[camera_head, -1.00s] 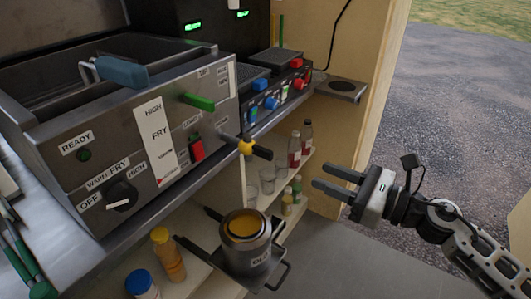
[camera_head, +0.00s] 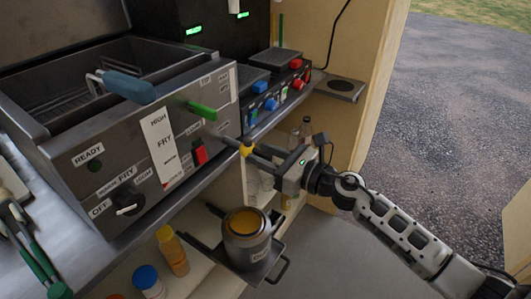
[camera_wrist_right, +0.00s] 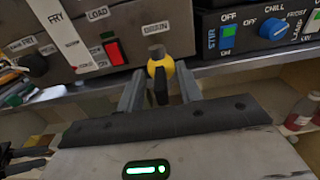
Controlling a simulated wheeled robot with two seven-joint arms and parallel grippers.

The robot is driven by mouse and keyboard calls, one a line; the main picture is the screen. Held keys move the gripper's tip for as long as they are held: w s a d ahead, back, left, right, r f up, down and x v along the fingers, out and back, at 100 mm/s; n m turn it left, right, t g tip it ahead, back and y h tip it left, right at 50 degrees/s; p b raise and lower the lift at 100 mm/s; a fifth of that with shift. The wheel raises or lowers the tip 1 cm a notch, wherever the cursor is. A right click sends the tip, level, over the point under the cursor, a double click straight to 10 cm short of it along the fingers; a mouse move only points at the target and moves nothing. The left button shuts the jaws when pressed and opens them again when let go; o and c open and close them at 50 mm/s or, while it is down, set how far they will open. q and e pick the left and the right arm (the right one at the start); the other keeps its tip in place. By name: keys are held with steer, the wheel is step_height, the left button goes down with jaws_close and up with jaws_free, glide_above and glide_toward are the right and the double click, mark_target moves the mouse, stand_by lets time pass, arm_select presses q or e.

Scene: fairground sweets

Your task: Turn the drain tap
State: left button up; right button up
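The drain tap (camera_head: 247,149) is a yellow knob with a dark handle, low on the right end of the grey fryer's (camera_head: 130,175) front. In the right wrist view the yellow tap (camera_wrist_right: 161,67) sits under the DRAIN label, its black handle pointing towards me. My right gripper (camera_head: 264,153) is at the tap. In the wrist view its open fingers (camera_wrist_right: 159,80) stand on either side of the handle, with a gap on each side. The fingers hide much of the handle in the head view. My left gripper is not in view.
A pot of yellow liquid (camera_head: 246,236) stands on a small shelf below the tap. A knobbed control panel (camera_head: 275,99) stands to the right. Bottles (camera_head: 172,251) stand below the counter.

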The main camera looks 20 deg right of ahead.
jaws_close()
